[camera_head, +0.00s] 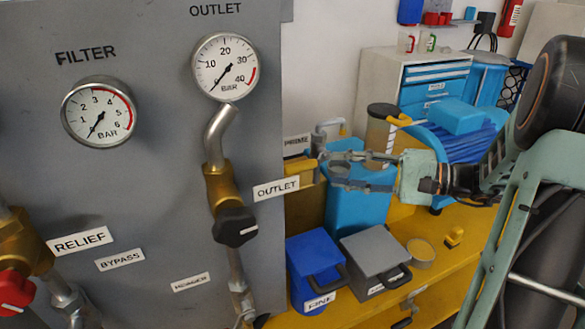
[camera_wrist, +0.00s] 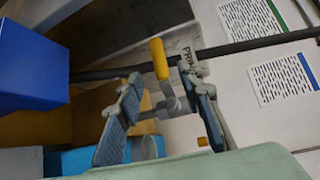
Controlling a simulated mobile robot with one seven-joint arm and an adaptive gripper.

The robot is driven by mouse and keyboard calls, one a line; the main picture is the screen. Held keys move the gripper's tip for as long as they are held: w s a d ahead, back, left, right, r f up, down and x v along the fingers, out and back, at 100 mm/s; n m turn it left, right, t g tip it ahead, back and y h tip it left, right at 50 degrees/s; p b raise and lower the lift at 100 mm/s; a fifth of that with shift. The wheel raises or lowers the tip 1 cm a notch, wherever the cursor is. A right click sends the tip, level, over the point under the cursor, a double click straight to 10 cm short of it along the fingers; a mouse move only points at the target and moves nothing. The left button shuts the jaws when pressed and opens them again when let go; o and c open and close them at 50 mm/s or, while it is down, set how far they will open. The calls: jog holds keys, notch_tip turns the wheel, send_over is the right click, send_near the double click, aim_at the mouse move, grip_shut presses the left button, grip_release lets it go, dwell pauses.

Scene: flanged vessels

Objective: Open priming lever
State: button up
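The priming lever has a yellow handle (camera_wrist: 160,59) on a grey metal stem. In the wrist view it stands in the gap between my fingertips, with space showing around the handle. My gripper (camera_wrist: 163,80) is open and holds nothing. In the head view my gripper (camera_head: 328,168) reaches left toward the panel's right edge, just right of the PRIME label (camera_head: 297,145). Contact between fingers and lever cannot be made out.
The grey panel (camera_head: 150,180) with gauges, valves and an OUTLET label (camera_head: 276,188) is left of my gripper. A blue box (camera_head: 314,265) and a grey box (camera_head: 375,255) stand below. In the wrist view a dark hose (camera_wrist: 250,45) crosses behind the handle.

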aim_at(307, 167)
jog(key=x, duration=1)
jog(key=shift+a, duration=0.1)
jog(key=shift+c, duration=0.4)
grip_shut()
